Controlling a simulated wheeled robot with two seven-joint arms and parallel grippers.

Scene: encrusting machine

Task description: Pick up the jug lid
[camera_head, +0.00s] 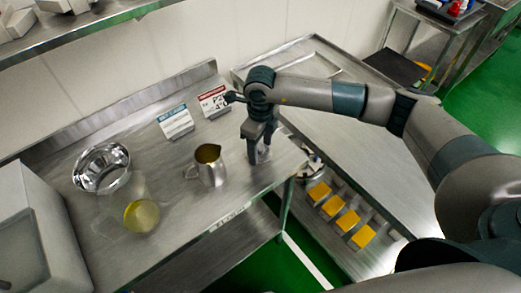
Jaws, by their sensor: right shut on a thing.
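My right gripper (259,158) points down at the right end of the steel table, right of the metal jug. Its fingers are closed on a small silvery piece (263,153), which looks like the jug lid. The fingers hide most of it, and I cannot tell whether it still touches the table. The metal jug (211,172) stands upright with its handle to the left. Its top is open and shows a brownish-yellow inside. My left gripper is not in view.
A shiny steel bowl (101,168) and a clear container with yellow contents (141,215) stand left on the table (215,245). Two small signs (175,122) (213,101) stand behind the jug. Yellow blocks (335,205) lie lower right.

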